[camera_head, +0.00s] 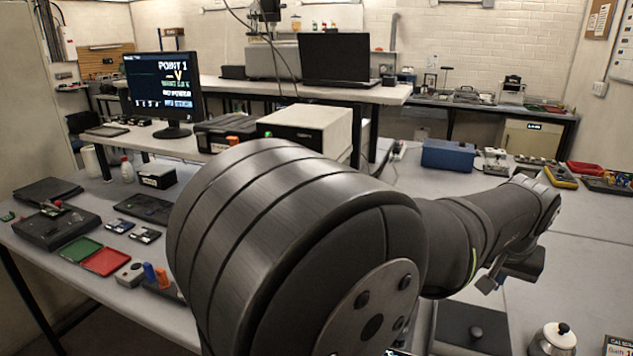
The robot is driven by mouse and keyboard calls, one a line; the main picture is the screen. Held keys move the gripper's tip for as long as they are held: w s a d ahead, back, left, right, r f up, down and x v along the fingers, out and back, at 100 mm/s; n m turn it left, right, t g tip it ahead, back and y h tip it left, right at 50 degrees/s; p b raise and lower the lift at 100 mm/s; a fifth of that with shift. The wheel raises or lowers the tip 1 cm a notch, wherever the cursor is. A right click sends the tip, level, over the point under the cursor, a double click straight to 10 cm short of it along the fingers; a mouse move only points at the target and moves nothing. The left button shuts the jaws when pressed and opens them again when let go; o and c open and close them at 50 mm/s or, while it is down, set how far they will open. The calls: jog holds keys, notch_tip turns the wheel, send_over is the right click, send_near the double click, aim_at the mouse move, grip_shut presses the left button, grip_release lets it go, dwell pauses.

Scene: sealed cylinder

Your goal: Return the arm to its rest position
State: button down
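My arm fills the middle of the view, its large grey and black joint in front. The forearm reaches right over the right-hand table (585,275). My gripper (490,284) hangs low at the far end, partly hidden by the arm. Its fingers are too small and covered to tell whether they are open or shut. I see nothing clearly held. A dark plate with a round knob (475,332) lies below it. A small pale metal pot with a black knob (553,341) stands to its right, apart from it.
A blue box (448,155), a red tray (585,168) and a yellow meter (561,177) stand behind the arm. A printed card (618,346) is at the lower right. A monitor (163,88) and green and red trays (106,261) are on the left bench. The right table's middle is clear.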

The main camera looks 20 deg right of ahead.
jog(key=shift+f, duration=0.15)
send_over(477, 325)
notch_tip(477, 325, down, 8)
jog(key=shift+w+r, duration=0.1)
jog(key=shift+w, duration=0.05)
jog(key=shift+f, duration=0.8)
jog(key=s+a, duration=0.2)
jog(key=shift+s+a+f, duration=0.1)
jog(key=shift+a+f, duration=0.25)
jog(key=shift+a, duration=0.05)
jog(key=shift+w+d, duration=0.4)
